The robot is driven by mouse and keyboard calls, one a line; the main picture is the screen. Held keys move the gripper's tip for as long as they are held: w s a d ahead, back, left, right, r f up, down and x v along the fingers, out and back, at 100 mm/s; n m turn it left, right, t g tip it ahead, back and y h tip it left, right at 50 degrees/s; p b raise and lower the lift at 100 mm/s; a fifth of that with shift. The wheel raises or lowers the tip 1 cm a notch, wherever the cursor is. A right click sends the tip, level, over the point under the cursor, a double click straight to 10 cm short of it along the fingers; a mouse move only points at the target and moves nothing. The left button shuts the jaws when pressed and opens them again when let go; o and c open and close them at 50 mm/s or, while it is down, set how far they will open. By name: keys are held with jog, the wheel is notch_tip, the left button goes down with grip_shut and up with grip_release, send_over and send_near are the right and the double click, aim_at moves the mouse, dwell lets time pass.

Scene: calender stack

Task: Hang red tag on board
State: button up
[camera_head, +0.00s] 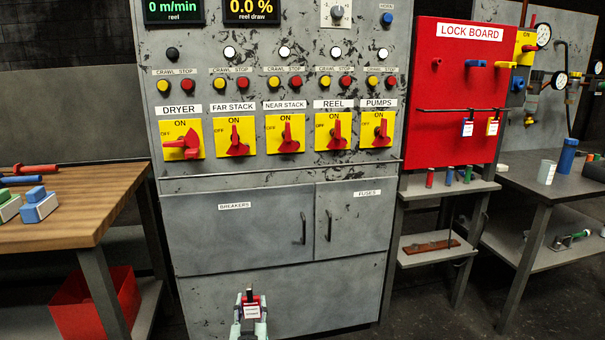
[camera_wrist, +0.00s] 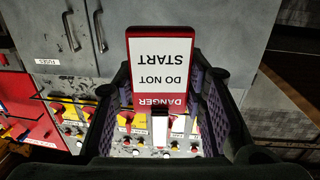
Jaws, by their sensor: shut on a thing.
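My gripper (camera_head: 250,312) is low in front of the grey control cabinet in the head view. It is shut on the red tag (camera_head: 251,306), which has a white label. In the wrist view the tag (camera_wrist: 162,65) sits between the fingers and reads "DANGER DO NOT START" upside down. The red lock board (camera_head: 450,90) stands to the right of the cabinet, well apart from my gripper. A blue-edged tag (camera_head: 467,128) and a yellow-edged tag (camera_head: 493,126) hang from the rail on its lower part.
The cabinet (camera_head: 240,230) has red rotary switches and two handled doors. A shelf (camera_head: 447,186) with small cylinders stands below the board. A wooden bench (camera_head: 70,215) is at left, with a red bin (camera_head: 92,300) beneath. A grey table (camera_head: 545,180) is at right.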

jog(key=s+d+f+m+h, duration=0.1)
jog(key=s+d+f, duration=0.2)
jog(key=d+f, duration=0.7)
jog(key=d, duration=0.3)
jog(key=shift+s+d+f+h, duration=0.4)
